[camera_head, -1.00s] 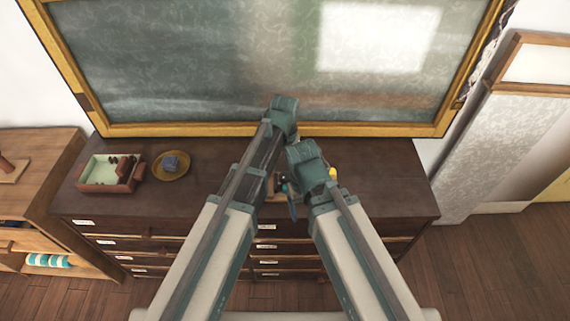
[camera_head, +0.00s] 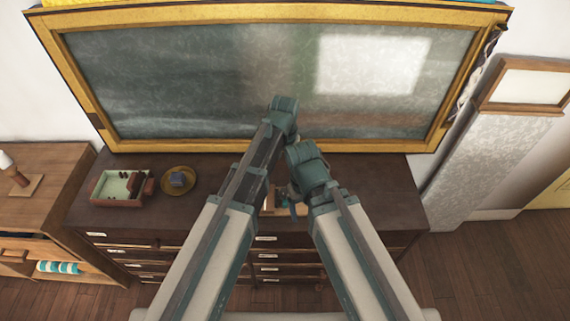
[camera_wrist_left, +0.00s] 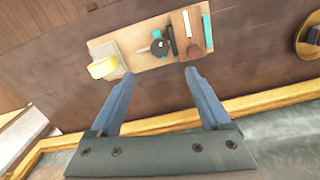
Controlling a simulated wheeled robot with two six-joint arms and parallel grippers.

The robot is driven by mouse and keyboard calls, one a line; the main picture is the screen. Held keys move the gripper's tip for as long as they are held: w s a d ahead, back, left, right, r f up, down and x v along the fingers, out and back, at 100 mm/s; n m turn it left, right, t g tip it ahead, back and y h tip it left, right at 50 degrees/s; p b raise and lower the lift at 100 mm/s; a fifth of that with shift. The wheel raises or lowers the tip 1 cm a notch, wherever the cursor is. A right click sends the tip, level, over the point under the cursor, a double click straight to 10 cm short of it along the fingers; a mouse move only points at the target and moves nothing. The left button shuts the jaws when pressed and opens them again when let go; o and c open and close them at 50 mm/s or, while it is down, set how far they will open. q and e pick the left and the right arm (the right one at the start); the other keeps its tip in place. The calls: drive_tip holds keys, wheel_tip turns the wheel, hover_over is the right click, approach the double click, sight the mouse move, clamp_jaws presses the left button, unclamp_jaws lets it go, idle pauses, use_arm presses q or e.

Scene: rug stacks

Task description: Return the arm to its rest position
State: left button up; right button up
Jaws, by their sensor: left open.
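My left gripper (camera_wrist_left: 158,73) is open in the left wrist view, its two blue fingers apart with nothing between them. In the head view my left arm reaches in over the dark dresser, and a small part of the left gripper (camera_head: 294,204) shows between the arm links. My right arm (camera_head: 350,235) comes in from the right with its upper part folded over the dresser; its gripper is not visible. A tan board (camera_wrist_left: 152,62) with small items lies just beyond the left fingertips in the wrist view.
The dresser (camera_head: 375,190) also bears a tray (camera_head: 122,201) and a round dish (camera_head: 180,191). A gold-framed chalkboard (camera_head: 200,90) stands behind. The dresser's right end is clear.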

use_arm(q)
drive_tip(key=s+a, duration=0.3)
drive_tip(key=s, duration=0.5)
drive_tip(key=s+a+m+y, duration=0.1)
drive_tip(key=s+a, duration=0.2)
drive_tip(key=s, duration=0.5)
drive_tip(key=shift+s+m, duration=0.3)
